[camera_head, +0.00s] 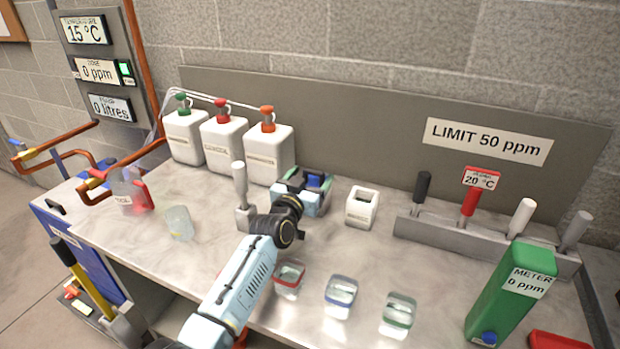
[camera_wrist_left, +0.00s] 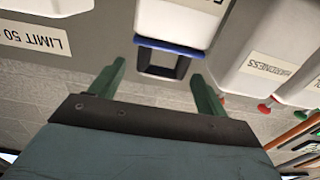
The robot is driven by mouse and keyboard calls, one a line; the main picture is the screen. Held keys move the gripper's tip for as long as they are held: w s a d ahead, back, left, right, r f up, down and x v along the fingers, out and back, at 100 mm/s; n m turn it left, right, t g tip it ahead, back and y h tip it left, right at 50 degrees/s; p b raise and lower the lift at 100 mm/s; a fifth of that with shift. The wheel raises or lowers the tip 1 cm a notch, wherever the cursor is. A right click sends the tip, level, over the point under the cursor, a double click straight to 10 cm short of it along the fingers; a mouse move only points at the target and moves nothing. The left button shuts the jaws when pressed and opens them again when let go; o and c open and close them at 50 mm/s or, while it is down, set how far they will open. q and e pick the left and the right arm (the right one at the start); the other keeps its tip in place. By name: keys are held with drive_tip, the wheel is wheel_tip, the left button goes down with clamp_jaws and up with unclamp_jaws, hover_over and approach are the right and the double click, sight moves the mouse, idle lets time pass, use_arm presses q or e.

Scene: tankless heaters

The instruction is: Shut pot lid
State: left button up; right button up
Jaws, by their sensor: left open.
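My left gripper (camera_head: 308,193) is over the middle of the bench, in front of the white bottles. In the left wrist view its two green fingers (camera_wrist_left: 164,85) are apart, on either side of a dark square frame with a blue edge (camera_wrist_left: 170,46). This blue-edged part adjoins a white, labelled body (camera_wrist_left: 180,20), which looks like the pot with its lid; no contact with the fingers is clear. In the head view a bit of blue (camera_head: 314,182) shows between the gripper's parts, and the rest is hidden. My right gripper is not in view.
An open white box (camera_head: 362,207) stands just right of the gripper. White pump bottles (camera_head: 224,140) stand behind it. An upright grey handle (camera_head: 240,185) is close on the left. Glass cups (camera_head: 340,293), a lever rack (camera_head: 470,237) and a green meter (camera_head: 510,295) are further right or nearer.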

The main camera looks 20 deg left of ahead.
use_arm(q)
wheel_tip(320, 180, up, 10)
drive_tip(key=p, duration=0.2)
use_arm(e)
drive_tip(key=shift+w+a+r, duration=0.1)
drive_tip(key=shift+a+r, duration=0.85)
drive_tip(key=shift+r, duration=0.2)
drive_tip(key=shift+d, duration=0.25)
